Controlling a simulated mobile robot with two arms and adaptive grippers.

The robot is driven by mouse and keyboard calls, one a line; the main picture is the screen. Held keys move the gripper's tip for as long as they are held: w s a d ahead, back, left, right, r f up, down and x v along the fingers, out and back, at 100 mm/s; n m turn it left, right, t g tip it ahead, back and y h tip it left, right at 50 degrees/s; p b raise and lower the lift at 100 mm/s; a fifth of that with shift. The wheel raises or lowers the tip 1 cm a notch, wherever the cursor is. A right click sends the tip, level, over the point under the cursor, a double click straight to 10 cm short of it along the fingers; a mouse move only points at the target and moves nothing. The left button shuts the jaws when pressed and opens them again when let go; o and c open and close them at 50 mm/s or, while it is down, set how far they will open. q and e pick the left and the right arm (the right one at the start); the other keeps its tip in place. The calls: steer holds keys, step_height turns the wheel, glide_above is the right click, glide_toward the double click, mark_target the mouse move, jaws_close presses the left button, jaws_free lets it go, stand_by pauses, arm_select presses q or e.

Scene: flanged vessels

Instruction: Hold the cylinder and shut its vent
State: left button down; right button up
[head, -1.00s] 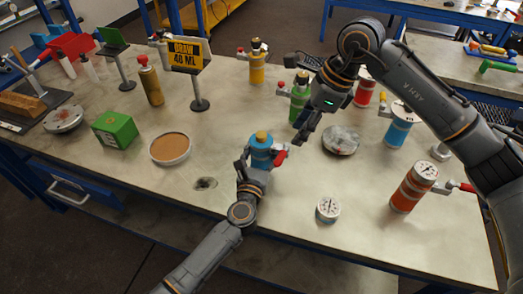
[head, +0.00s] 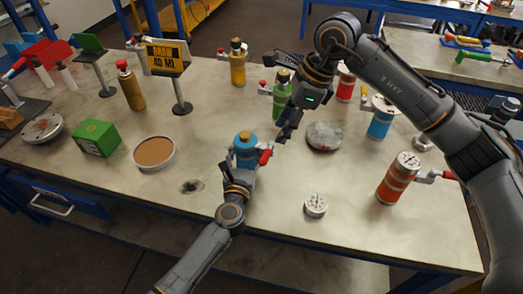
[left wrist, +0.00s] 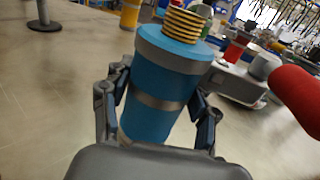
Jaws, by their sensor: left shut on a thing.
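The blue cylinder (head: 246,143) stands upright near the front middle of the table, with a grey collar and ribbed gold top (left wrist: 187,20). My left gripper (head: 240,163) is shut around its body from the front; its fingers press both sides in the left wrist view. A red vent handle (head: 265,157) sticks out at the cylinder's right side and looms at the right edge of the left wrist view (left wrist: 300,95). My right gripper (head: 284,134) points down, just above and right of the handle, apparently apart from it. Its finger opening cannot be made out.
A green cylinder (head: 282,92) stands behind my right gripper. A round grey disc (head: 325,135), a white gauge (head: 316,205) and an orange cylinder (head: 397,180) stand to the right. A cork-coloured dish (head: 154,152) and green box (head: 97,138) lie left.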

steer(key=shift+o, duration=0.5)
steer(key=s+a+f+m+g+y, duration=0.1)
steer(key=s+a+f+y, duration=0.1)
steer(key=s+a+y, duration=0.3)
steer(key=m+t+y, duration=0.1)
steer(key=m+t, duration=1.1)
steer(key=m, duration=1.2)
glide_toward(266, 157)
steer(key=x, duration=1)
steer(key=shift+w+f, duration=0.4)
steer(key=shift+f, duration=0.05)
steer(key=shift+c, duration=0.3)
jaws_close()
